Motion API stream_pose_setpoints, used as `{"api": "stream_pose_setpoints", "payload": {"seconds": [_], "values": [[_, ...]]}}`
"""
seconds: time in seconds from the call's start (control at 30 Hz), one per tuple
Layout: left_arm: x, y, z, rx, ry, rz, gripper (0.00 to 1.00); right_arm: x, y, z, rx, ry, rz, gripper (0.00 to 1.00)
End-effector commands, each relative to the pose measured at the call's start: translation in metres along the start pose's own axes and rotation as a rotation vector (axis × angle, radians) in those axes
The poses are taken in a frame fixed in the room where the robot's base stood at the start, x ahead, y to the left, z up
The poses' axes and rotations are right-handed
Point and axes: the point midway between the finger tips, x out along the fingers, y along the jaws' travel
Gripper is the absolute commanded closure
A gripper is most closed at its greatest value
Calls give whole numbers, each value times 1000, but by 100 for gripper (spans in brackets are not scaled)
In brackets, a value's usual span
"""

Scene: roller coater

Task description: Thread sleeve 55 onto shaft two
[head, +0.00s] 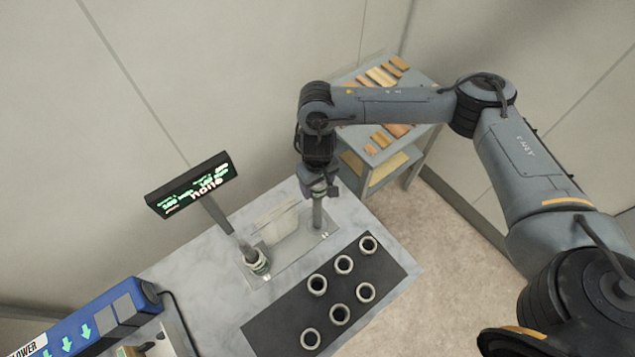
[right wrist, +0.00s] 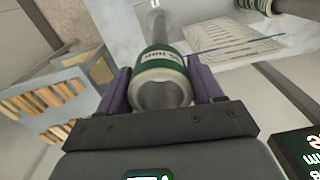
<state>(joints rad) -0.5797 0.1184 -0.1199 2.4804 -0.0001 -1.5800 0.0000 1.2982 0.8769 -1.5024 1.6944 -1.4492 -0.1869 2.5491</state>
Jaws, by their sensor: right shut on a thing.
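My right gripper (head: 319,188) is at the top of the right-hand upright shaft (head: 318,214) on the bench. In the right wrist view its purple fingers are shut on a pale sleeve with a green band (right wrist: 163,78). The band's print is too small to read. The grey shaft (right wrist: 155,30) runs on beyond the sleeve, in line with it; I cannot tell whether the sleeve is around its tip. The left-hand shaft (head: 225,217) has a green-banded sleeve (head: 260,262) around its foot. My left gripper is not in view.
A dark mat (head: 277,333) carries several upright sleeves at the front of the bench. A display (head: 192,186) stands behind the left-hand shaft. A pale sheet (head: 276,224) lies between the shafts. A shelf cart (head: 370,165) stands at the back, and a blue box (head: 95,318) is at left.

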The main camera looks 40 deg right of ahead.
Motion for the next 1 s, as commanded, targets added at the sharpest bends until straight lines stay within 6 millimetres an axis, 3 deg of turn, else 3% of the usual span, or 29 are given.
{"api": "stream_pose_setpoints", "payload": {"seconds": [0.43,1.0], "values": [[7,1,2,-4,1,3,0,18,0,0,0,0,-1,67],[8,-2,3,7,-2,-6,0,22,0,0,0,0,-1,67]]}}
